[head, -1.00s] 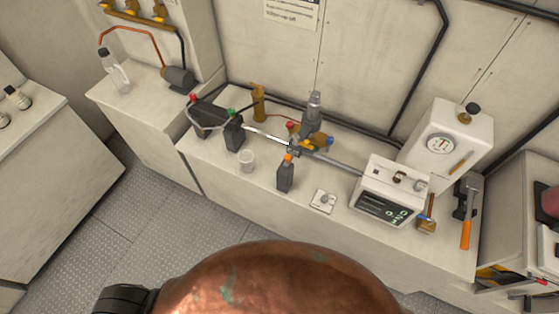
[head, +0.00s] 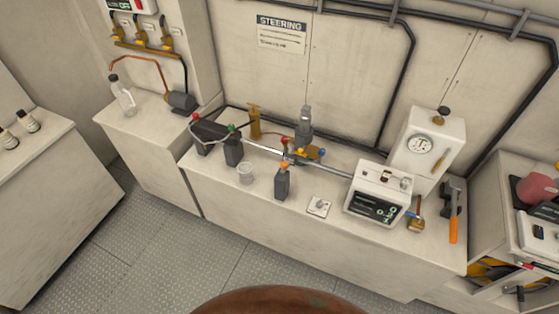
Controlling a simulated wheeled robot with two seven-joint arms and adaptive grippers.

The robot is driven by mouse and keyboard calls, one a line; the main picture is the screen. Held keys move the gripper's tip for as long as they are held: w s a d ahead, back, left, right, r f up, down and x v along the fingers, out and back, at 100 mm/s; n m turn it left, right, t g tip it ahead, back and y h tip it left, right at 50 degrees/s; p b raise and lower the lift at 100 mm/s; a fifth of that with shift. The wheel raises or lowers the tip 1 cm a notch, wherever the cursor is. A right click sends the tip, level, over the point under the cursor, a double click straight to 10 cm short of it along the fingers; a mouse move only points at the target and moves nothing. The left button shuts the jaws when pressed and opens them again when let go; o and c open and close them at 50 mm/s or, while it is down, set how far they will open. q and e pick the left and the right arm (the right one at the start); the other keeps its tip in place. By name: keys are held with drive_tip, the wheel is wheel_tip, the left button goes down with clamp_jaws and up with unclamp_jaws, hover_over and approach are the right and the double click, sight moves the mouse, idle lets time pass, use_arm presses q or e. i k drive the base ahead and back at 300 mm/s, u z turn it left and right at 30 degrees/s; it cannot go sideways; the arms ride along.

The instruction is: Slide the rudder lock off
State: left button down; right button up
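The rudder lock cannot be picked out for certain at this size. A bright metal rod (head: 262,147) runs along the bench top (head: 255,205) from the dark cylinder (head: 212,133) at left toward the white display box (head: 378,200). At the rod's middle is a cluster of small brass, blue and red-ended fittings (head: 300,156), below an upright grey metal post (head: 304,122). A dark block with an orange top (head: 282,182) stands just in front of the rod. Neither of my grippers is in view.
A clear cup (head: 245,173) and a small white switch plate (head: 319,207) are near the bench front. A white gauge box (head: 426,150) and an orange-handled tool (head: 453,225) are at right. A bottle (head: 122,94) stands on the left cabinet. The grey floor (head: 130,255) is clear.

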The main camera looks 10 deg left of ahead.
sight(284, 165)
drive_tip(key=u, duration=0.35)
drive_tip(key=i, duration=1.1)
drive_tip(key=z, duration=0.35)
